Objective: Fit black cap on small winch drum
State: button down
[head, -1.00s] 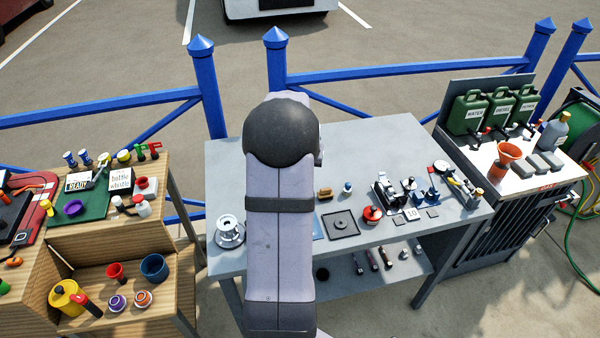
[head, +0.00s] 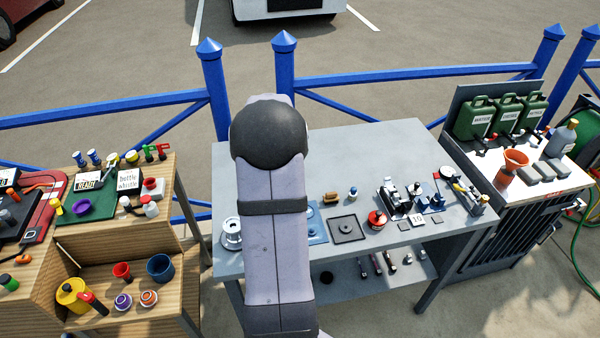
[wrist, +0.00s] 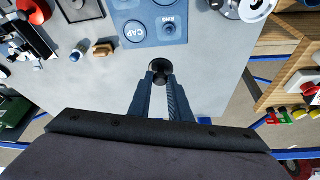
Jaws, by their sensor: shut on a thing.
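My gripper (wrist: 159,85) is shut on the black cap (wrist: 157,67) in the wrist view. The round cap sits between the fingertips, above the bare grey table top. In the head view my own arm hides the gripper and cap. A silver winch drum (head: 231,236) stands near the table's left edge in the head view. In the wrist view a silver drum (wrist: 252,8) is cut off at the top right, apart from the gripper. I cannot tell the drum sizes clearly.
A blue tray (wrist: 178,37) marked CAP and RING lies on the table (wrist: 100,85). A wooden brush-like piece (wrist: 103,50), a small blue-and-white bottle (wrist: 77,54) and a dark square tray (head: 348,240) are beside it. Table space around the gripper is clear.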

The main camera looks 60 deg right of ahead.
jog(key=w+a+n+y, duration=0.1)
jog(key=w+a+n, duration=0.1)
jog(key=a+n, duration=0.1)
jog(key=w+a+f+n+t+y, duration=0.1)
jog(key=w+a+n, duration=0.1)
jog(key=a, duration=0.4)
jog(key=w+a+n+t+y, duration=0.1)
jog(key=w+a+n, duration=0.1)
jog(key=a+n, duration=0.2)
jog(key=shift+a+f+n, duration=0.4)
jog(key=shift+a, duration=0.05)
jog(key=shift+w+a+r+n+y, duration=0.1)
jog(key=shift+a+n+y, duration=0.15)
jog(key=shift+n, duration=0.35)
jog(key=shift+w+a+n+y, duration=0.15)
jog(key=shift+n+y, duration=0.2)
jog(key=shift+n, duration=0.25)
jog(key=n, duration=0.1)
jog(key=n+y, duration=0.1)
jog(key=n, duration=0.2)
jog(key=shift+s+a+y, duration=0.1)
jog(key=shift+a+y, duration=0.15)
jog(key=shift+y, duration=0.05)
jog(key=shift+f+b, duration=0.35)
jog(key=shift+f, duration=1.15)
jog(key=shift+b, duration=0.75)
jog(key=shift+f+b, duration=1.05)
jog(key=shift+b, duration=0.15)
